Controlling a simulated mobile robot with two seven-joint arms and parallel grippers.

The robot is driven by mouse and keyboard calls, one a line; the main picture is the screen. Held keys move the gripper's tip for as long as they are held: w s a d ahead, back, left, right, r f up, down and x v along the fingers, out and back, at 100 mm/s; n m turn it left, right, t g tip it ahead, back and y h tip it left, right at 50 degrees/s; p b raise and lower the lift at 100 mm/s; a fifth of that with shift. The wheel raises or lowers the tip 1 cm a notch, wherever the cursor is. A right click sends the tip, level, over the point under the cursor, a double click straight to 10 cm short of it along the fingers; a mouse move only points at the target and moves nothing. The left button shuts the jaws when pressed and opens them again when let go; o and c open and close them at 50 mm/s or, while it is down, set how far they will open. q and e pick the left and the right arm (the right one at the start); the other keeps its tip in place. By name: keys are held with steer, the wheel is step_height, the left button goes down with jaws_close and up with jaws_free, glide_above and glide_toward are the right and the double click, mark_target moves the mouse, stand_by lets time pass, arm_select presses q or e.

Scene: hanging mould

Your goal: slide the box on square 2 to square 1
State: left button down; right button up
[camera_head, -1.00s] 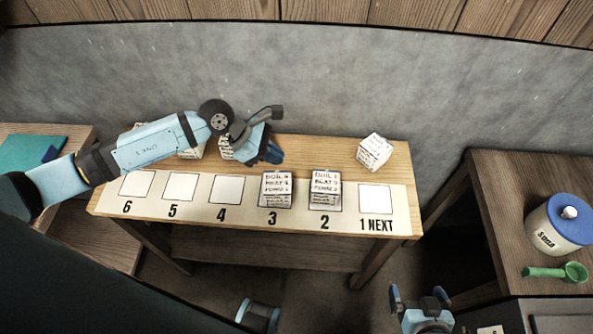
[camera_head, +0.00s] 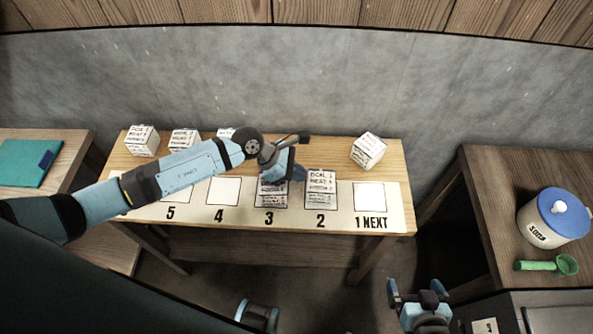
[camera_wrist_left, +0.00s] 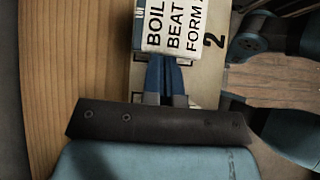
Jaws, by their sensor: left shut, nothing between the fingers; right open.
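The box on square 2 (camera_head: 321,188) is white with black printed lines and stands on its square; it also shows in the left wrist view (camera_wrist_left: 172,28). Square 1 (camera_head: 369,196), marked "1 NEXT", is empty. My left gripper (camera_head: 301,173) is shut and empty, just left of the box on square 2. In the left wrist view its shut fingertips (camera_wrist_left: 166,62) point at the box's printed side; whether they touch it I cannot tell. The box on square 3 (camera_head: 270,196) is partly hidden under my left gripper. My right gripper (camera_head: 419,290) is open and empty, low in front of the table.
Another box (camera_head: 368,150) sits tilted at the table's back right, behind square 1. Several boxes (camera_head: 141,140) stand along the back left. Square 4 (camera_head: 223,191) is empty. A soda jar (camera_head: 553,219) and a green scoop (camera_head: 547,265) are on the right side table.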

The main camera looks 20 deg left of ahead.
arm_select(q)
steer(key=w+d, duration=0.1)
steer(key=d, duration=0.3)
steer(key=w+d+b, duration=0.1)
steer(key=d, duration=0.4)
steer(key=w+d+b, duration=0.1)
steer(key=d, duration=0.4)
steer(key=shift+w, duration=0.15)
steer(key=shift+a+r, duration=0.1)
